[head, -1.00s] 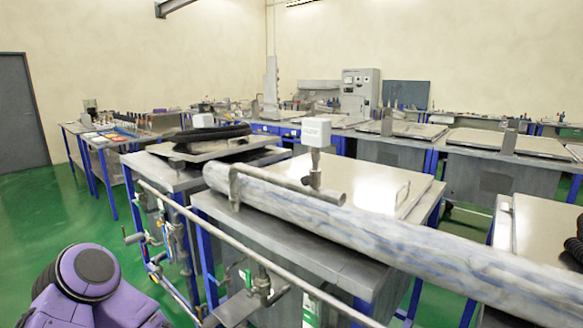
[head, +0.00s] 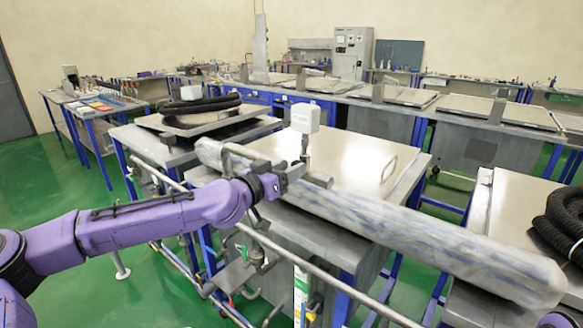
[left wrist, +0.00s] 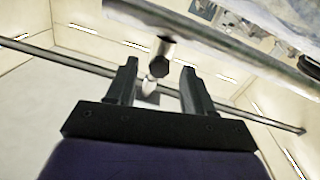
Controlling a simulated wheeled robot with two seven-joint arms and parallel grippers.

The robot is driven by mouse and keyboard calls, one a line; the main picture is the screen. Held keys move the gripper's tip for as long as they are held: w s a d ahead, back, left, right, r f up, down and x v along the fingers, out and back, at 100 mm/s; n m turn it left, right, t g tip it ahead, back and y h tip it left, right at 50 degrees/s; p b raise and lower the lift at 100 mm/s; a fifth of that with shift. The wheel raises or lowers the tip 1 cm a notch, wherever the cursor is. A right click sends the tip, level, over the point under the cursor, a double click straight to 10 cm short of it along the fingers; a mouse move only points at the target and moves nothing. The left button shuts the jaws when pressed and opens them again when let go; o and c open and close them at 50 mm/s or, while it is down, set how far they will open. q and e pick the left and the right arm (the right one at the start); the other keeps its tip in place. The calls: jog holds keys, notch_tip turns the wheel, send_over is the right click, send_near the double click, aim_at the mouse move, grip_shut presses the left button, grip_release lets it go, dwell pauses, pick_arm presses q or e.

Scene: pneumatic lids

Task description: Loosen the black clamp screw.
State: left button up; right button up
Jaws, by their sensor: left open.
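The black clamp screw (left wrist: 160,72) shows in the left wrist view as a dark hexagonal end below a pale metal stem, with a whitish tip under it. It appears between the two fingers of my left gripper (left wrist: 158,82), which are apart with a gap on each side. I cannot tell how deep the screw lies between them. In the head view my left gripper (head: 306,177) is at the metal clamp bar over the big wrapped roll (head: 400,226). The screw cannot be made out there. My right gripper is not in view.
A white box on a post (head: 305,118) stands just above the gripper. A steel-topped table (head: 340,150) lies behind the roll, and a pipe rail runs along the front. Black hose coils (head: 565,222) lie at the right. Green floor (head: 100,240) is free at the left.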

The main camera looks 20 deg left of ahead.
pick_arm(q)
jog(key=shift+w+d, duration=0.2)
jog(key=shift+w, duration=0.4)
grip_shut()
jog(key=shift+f+n+t+y+b, duration=0.1)
jog(key=shift+n+t+y+b, duration=0.1)
jog(key=shift+n+b, duration=4.7)
jog(key=shift+f+n+t+y+b, duration=0.15)
jog(key=shift+n+b, duration=2.1)
jog(key=shift+n, duration=5.25)
jog(key=shift+r, duration=0.15)
